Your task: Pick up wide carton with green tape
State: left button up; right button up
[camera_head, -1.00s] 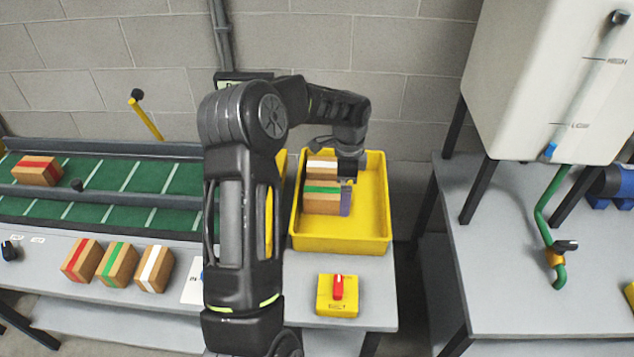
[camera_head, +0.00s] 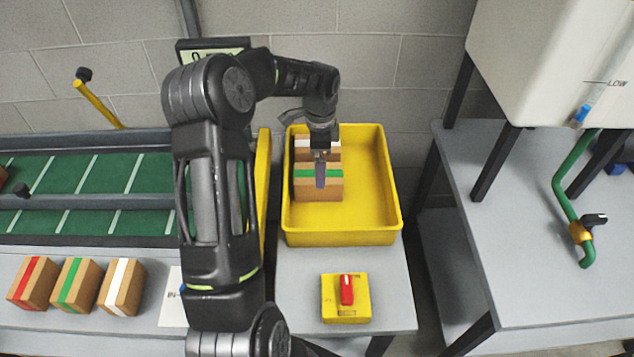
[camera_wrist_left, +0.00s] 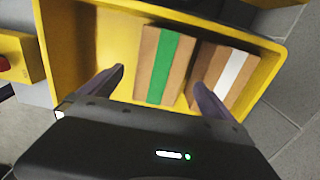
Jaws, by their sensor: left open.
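The wide carton with green tape (camera_head: 318,190) lies in the yellow tray (camera_head: 345,238), at its left side. It also shows in the left wrist view (camera_wrist_left: 165,68), beside a carton with white tape (camera_head: 303,149). My left gripper (camera_head: 320,173) is above the green-taped carton, partly covering it in the head view. In the left wrist view the gripper's fingers (camera_wrist_left: 158,84) are spread wide and empty, with the green-taped carton showing between and beyond them. I cannot tell how high the fingertips are above it. My right gripper is not in view.
Small cartons with red (camera_head: 33,283), green (camera_head: 77,285) and white tape (camera_head: 122,287) stand on the left bench. A yellow box with a red switch (camera_head: 346,298) sits in front of the tray. The tray's right half is empty. A green conveyor (camera_head: 90,190) runs at left.

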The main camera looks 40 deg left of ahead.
aim_at(306, 191)
pick_arm(q)
jog(key=shift+f, duration=1.3)
notch_tip(306, 191, down, 4)
jog(key=shift+s+f+p, duration=0.1)
jog(key=shift+s+p, duration=0.05)
jog(key=shift+p, duration=0.8)
jog(key=shift+a+f, duration=0.1)
jog(key=shift+f, duration=0.4)
jog(key=shift+c, duration=0.2)
jog(key=c, duration=1.9)
